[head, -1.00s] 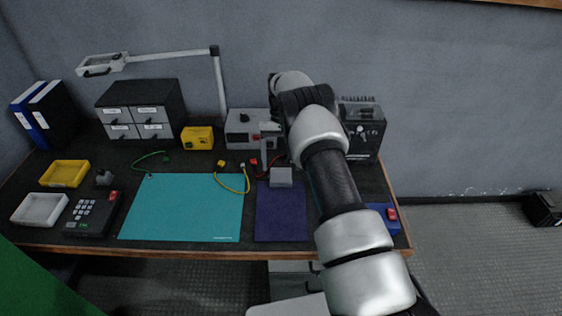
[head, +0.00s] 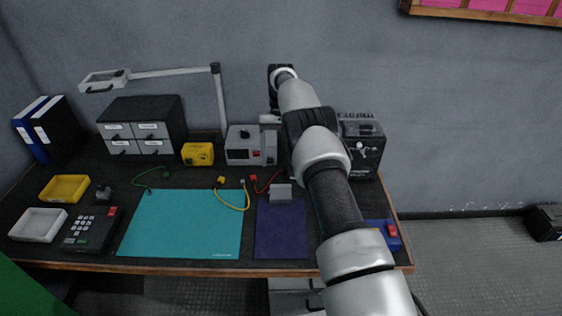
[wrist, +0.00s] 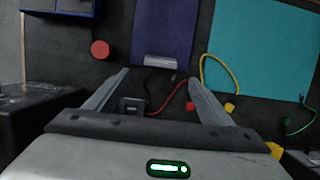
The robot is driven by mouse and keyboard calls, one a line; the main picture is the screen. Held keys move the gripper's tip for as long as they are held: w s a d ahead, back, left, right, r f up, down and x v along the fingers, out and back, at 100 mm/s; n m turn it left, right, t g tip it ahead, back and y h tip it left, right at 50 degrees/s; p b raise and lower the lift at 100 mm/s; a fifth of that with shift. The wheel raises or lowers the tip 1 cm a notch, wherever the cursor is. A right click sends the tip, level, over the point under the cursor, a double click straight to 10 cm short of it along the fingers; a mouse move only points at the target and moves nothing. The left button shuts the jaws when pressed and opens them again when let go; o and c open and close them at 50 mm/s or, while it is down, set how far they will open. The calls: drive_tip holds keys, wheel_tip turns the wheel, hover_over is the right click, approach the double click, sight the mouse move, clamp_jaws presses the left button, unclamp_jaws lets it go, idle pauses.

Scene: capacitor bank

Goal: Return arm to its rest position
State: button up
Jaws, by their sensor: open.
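My arm reaches up over the right part of the workbench in the head view. My gripper (wrist: 158,77) is open in the wrist view, with its two fingers spread and nothing between them but the bench below. In the head view the gripper is small and partly hidden by my arm, in front of the grey power unit (head: 241,147). The gripper hangs above the bench, apart from the dark blue mat (head: 281,232) and the small grey block (head: 280,192) at its back edge.
A teal mat (head: 182,222) lies left of the blue mat. Yellow and red leads lie behind them. A black instrument box (head: 363,150) stands right of my arm, and a blue box with a red switch (head: 391,236) sits at the front right. A lamp (head: 219,100) rises behind.

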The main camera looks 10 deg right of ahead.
drive_tip(key=s+r+t+p, duration=0.1)
drive_tip(key=s+r+p, duration=0.15)
drive_tip(key=r, duration=0.95)
drive_tip(key=s+r+t+p, duration=0.1)
drive_tip(key=s+r+t, duration=0.15)
drive_tip(key=r, duration=0.95)
drive_tip(key=s+r+t+p, duration=0.2)
drive_tip(key=s+r+p, duration=0.1)
drive_tip(key=s+r, duration=0.9)
drive_tip(key=s+a+n+t+p, duration=0.1)
drive_tip(key=s+n+t+p, duration=0.1)
drive_tip(key=s, duration=1.9)
drive_tip(key=shift+s+t+h+p, duration=0.35)
drive_tip(key=shift+t+p, duration=0.3)
drive_tip(key=shift+p, duration=0.3)
